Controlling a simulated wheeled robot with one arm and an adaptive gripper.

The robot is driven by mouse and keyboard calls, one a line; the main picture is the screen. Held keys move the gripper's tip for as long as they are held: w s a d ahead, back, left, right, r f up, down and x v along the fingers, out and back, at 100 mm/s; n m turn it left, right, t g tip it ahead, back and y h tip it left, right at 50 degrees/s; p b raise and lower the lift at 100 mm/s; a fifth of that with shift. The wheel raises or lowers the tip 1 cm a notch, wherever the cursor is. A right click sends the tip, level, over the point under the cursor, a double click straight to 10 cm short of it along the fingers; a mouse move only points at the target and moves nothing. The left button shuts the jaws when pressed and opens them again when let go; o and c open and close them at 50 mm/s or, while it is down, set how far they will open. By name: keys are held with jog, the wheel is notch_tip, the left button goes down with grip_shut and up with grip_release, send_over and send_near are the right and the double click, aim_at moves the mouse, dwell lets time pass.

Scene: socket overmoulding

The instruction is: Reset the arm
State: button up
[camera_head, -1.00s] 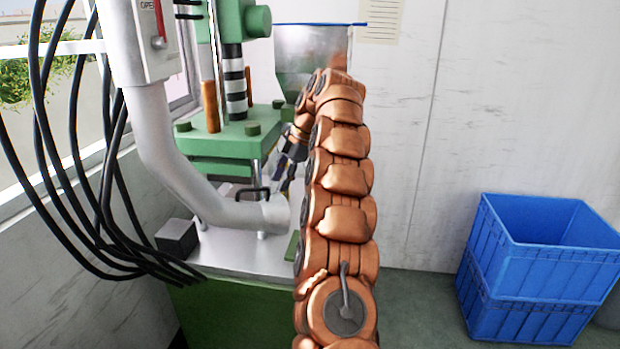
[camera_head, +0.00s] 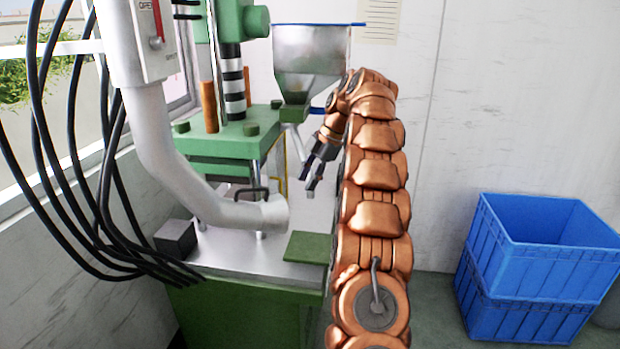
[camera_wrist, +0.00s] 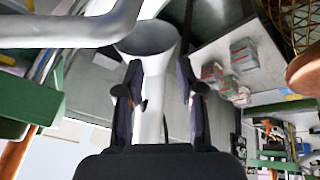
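My copper-coloured arm rises in the middle of the head view, right of the green moulding machine (camera_head: 225,145). My gripper (camera_head: 310,192) hangs from its bent end, beside the machine's right side and below the metal hopper (camera_head: 315,55). In the wrist view, my gripper (camera_wrist: 157,98) has its two dark fingers apart, with a clear gap and nothing held between them. A pale grey pipe with a wide round mouth (camera_wrist: 148,38) shows behind the gap; it does not look gripped.
A white pipe (camera_head: 165,150) curves down in front of the machine, and black cables (camera_head: 75,130) hang at the left. A green plate (camera_head: 308,247) lies on the machine's table. Stacked blue crates (camera_head: 535,290) stand at the right. The floor between table and crates looks clear.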

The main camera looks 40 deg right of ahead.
jog(key=shift+d, duration=0.1)
dwell(0.7)
jog(key=s+a+m+g, duration=0.1)
jog(key=s+a+m, duration=0.25)
jog(key=a, duration=0.45)
jog(key=s+a+r+m+g, duration=0.15)
jog(key=s+a, duration=0.25)
jog(key=a, duration=0.5)
jog(key=s+a+m, duration=0.3)
jog(key=s+a, duration=0.1)
jog(key=a, duration=0.4)
jog(key=s+a+f+m+h, duration=0.1)
jog(key=s+a+f+m, duration=0.1)
jog(key=s, duration=0.7)
jog(key=s+a+f+m+g+h, duration=0.1)
jog(key=s+a+f+m, duration=0.2)
jog(key=s, duration=0.7)
jog(key=s+a+f+m+g+h, duration=0.1)
jog(key=s+a+f+m+h, duration=0.1)
jog(key=s+f, duration=0.4)
jog(key=s+a+m, duration=0.1)
jog(key=s, duration=0.2)
jog(key=shift+s, duration=0.15)
